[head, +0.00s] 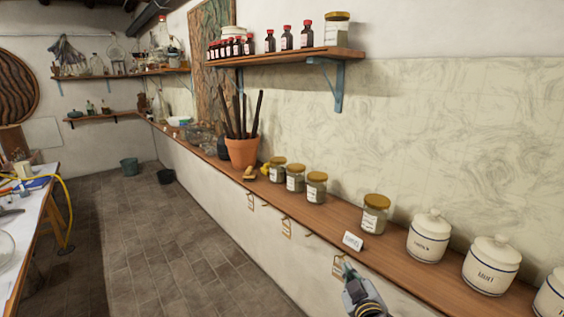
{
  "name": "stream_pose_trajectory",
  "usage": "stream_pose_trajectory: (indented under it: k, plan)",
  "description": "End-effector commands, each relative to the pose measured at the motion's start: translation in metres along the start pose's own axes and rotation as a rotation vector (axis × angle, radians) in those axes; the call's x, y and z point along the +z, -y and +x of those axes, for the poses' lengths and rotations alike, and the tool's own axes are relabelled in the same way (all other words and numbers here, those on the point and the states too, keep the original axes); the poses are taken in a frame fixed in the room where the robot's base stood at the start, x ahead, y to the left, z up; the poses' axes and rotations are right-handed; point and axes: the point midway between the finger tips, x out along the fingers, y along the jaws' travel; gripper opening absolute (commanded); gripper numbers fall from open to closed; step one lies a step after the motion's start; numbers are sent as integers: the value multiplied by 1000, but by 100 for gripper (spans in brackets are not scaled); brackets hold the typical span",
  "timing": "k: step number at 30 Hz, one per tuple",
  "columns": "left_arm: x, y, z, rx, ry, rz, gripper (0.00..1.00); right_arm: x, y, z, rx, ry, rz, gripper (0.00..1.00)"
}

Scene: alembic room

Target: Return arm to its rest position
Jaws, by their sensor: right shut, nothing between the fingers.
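My right gripper (347,272) shows at the bottom of the head view, a little right of the middle. It is shut and empty. It is in front of the long wooden wall shelf (315,220), close to the shelf's front edge. A small white label card (352,242) stands on the shelf just above the gripper in the picture. I cannot tell whether the gripper touches the hook and tag (338,266) behind it. My left gripper is not in view.
The shelf carries glass jars with gold lids (375,214), white ceramic jars (428,236) and a terracotta pot (241,152) with dark sticks. An upper shelf (300,56) holds small bottles. A table (30,222) stands at left. The tiled floor (140,240) between is clear, with buckets (130,167) farther back.

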Motion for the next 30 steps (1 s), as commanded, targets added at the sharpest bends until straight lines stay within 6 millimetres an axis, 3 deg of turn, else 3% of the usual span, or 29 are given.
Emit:
stream_pose_trajectory:
  k: [6, 16, 21, 30]
  plan:
    - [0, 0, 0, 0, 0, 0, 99, 66, 21, -30, -87, 242, 124, 0]
    - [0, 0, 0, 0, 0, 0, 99, 149, 60, -100, -240, 599, 279, 0]
    - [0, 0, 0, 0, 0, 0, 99, 173, 74, -134, -304, 731, 327, 0]
    - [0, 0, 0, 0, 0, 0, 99, 194, 89, -174, -377, 871, 374, 0]
